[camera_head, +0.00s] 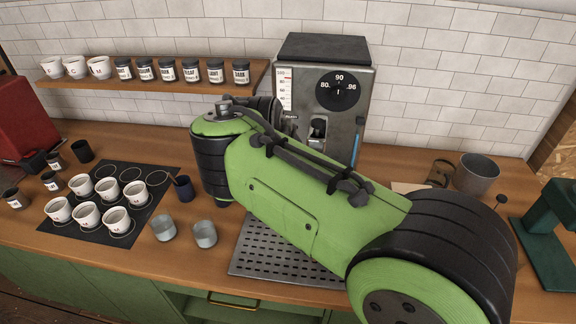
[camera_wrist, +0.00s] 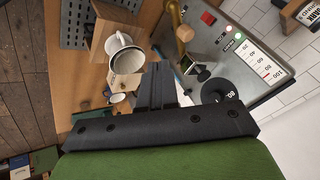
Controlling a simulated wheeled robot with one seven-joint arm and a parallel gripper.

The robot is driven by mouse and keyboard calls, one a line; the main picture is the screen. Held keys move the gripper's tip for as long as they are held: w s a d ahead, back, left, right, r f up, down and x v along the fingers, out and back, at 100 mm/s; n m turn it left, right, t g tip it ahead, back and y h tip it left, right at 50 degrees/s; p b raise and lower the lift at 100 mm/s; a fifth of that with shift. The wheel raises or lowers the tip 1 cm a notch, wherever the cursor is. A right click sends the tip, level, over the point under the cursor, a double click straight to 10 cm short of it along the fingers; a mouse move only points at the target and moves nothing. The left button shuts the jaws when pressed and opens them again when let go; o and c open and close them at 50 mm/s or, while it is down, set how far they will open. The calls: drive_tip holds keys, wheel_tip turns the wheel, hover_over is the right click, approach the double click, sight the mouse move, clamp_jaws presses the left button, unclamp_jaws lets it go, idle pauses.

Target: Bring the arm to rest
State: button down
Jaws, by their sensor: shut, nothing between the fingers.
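My green and black arm stretches across the counter (camera_head: 130,258) in the head view, in front of the grey machine (camera_head: 308,80). My gripper (camera_wrist: 158,72) shows in the wrist view as dark fingers closed together, with nothing between them. Its fingers point towards the counter and the machine's front. In the head view the gripper is hidden or cannot be told apart behind the arm. A pale cup-like vessel (camera_wrist: 125,58) appears left of the fingers in the wrist view, apart from them in the picture.
White cups stand on a black mat (camera_head: 148,208) at left. Two grey cups (camera_head: 204,234) stand near a perforated tray (camera_head: 268,262) partly under my arm. A shelf (camera_head: 140,82) holds cups and dark jars. A metal container (camera_head: 476,173) and green device (camera_head: 548,235) stand right.

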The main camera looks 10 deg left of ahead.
drive_tip(key=shift+r, duration=0.25)
drive_tip(key=shift+s, duration=0.1)
drive_tip(key=s+d+r+n, duration=0.1)
drive_tip(key=s+d+n, duration=0.25)
drive_tip(key=d, duration=0.65)
drive_tip(key=s+d+n, duration=0.2)
drive_tip(key=s+d, duration=0.3)
drive_tip(key=d, duration=0.4)
drive_tip(key=s+d+f+n+g, duration=0.1)
drive_tip(key=s+d+f+n, duration=0.1)
drive_tip(key=s, duration=0.4)
drive_tip(key=s+d+f+n+y, duration=0.1)
drive_tip(key=s+d+f+n, duration=0.1)
drive_tip(key=s+f, duration=0.3)
drive_tip(key=shift+s+f+n+g+b, duration=0.3)
drive_tip(key=shift+s+n+g+b, duration=0.15)
drive_tip(key=shift+s, duration=0.65)
